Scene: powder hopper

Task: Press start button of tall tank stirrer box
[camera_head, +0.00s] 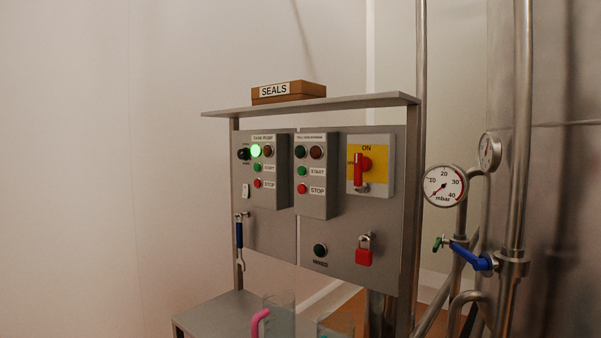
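The tall tank stirrer box (314,200) is a grey box in the middle of the panel; its small top label is hard to read. It has a dark green lamp (300,152) and a dark red lamp (316,152), both unlit. Its green start button (302,171) is beside the START label, above the red stop button (302,188). Nothing covers the buttons. Neither of my grippers is in view.
The tank pump box (270,200), with a lit green lamp (256,150), is to the left. A red switch (362,168) and red padlock (364,256) are to the right. Clear jugs (282,312) stand below. Pipes and a gauge (445,186) are at right.

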